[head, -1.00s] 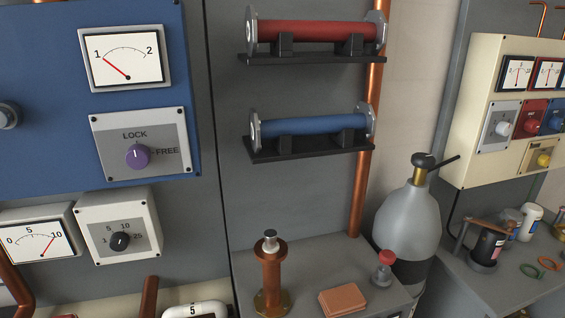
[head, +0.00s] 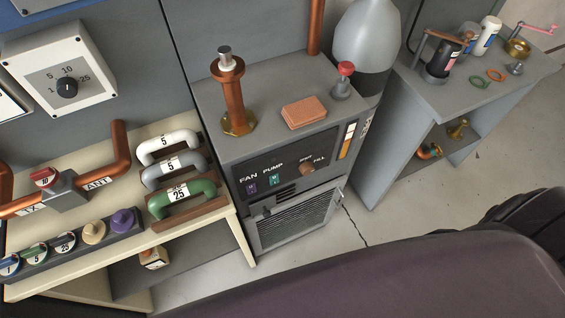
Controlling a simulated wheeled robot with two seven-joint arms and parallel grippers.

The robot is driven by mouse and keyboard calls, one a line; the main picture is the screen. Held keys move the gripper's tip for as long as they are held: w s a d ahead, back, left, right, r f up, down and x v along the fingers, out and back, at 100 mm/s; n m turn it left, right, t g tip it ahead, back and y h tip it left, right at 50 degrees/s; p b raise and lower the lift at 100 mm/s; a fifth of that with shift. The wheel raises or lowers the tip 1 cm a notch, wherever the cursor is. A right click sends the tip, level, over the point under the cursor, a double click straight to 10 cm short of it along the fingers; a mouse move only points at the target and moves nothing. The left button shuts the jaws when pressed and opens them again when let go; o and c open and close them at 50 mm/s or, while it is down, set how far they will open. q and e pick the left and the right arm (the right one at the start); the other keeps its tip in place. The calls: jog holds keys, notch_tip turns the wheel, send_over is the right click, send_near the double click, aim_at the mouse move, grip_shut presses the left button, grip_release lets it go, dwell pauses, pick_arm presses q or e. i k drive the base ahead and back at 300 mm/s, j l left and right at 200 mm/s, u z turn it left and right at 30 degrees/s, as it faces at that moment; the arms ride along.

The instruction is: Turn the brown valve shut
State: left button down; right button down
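A small brown valve knob (head: 307,169) is on the dark front panel (head: 270,172) of the grey cabinet in the middle of the head view. It sits at the right part of the panel, next to the word FILL; a second small label above it is too blurred to read. Which way the knob points is too small to tell. Neither of my grippers shows in the head view, and nothing touches the knob.
An orange-brown block (head: 304,113), a copper post (head: 231,92) and a red-topped plug (head: 343,80) stand on the cabinet. Left is a cream bench with coloured handles (head: 182,199) and knobs. Right is a grey side table (head: 450,95). Floor (head: 375,240) between them is clear.

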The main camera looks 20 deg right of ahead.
aim_at(306, 168)
jog(key=l+z, duration=0.1)
jog(key=z, duration=0.75)
